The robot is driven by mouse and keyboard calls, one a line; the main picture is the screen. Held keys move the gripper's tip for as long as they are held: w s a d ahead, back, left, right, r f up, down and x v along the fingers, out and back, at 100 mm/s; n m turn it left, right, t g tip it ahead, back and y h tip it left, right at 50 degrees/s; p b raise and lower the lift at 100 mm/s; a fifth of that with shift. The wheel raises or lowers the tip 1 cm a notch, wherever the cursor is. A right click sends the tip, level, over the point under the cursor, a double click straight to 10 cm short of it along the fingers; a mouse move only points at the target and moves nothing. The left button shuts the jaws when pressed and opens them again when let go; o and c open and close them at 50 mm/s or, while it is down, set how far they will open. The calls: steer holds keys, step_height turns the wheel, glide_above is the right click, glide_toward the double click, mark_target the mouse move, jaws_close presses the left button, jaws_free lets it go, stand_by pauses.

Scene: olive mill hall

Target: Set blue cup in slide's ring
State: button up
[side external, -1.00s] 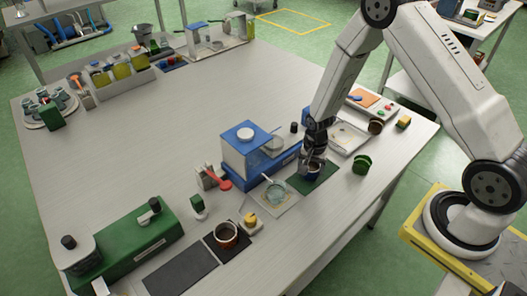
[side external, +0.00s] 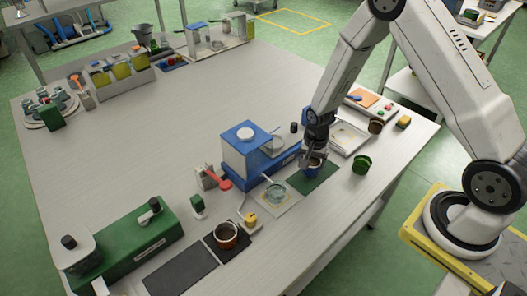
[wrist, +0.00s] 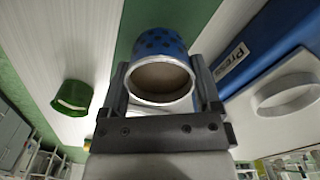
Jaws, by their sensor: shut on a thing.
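The blue cup (wrist: 162,80) sits between the two fingers of my gripper (wrist: 166,100) in the wrist view, with its open mouth and pale rim showing. In the side view my gripper (side external: 314,157) holds the cup (side external: 314,165) at the far part of the green mat (side external: 316,182), apparently a little above it. A pale ring (side external: 272,146) is on the blue-based press (side external: 248,150), left of my gripper. The ring also shows at the right of the wrist view (wrist: 287,94), apart from the cup and apparently empty.
A green cup (side external: 362,164) stands right of the mat. A white tray (side external: 349,137) lies behind it. A glass dish (side external: 277,193) on a pale mat and a brown-filled cup (side external: 227,235) stand at the front. The table's left middle is clear.

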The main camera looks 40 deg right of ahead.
steer(key=shift+r, duration=2.35)
steer(key=shift+w+r, duration=0.1)
steer(key=shift+w, duration=0.35)
steer(key=w+a+r, duration=0.1)
steer(key=w+r, duration=0.2)
steer(key=w, duration=0.3)
steer(key=w+a+r, duration=0.1)
steer(key=w+r, duration=0.2)
steer(key=w, duration=0.3)
steer(key=shift+w+a, duration=0.35)
steer(key=shift+f, duration=0.25)
steer(key=shift+f, duration=1.7)
steer(key=shift+f, duration=0.75)
steer(key=shift+f, duration=0.45)
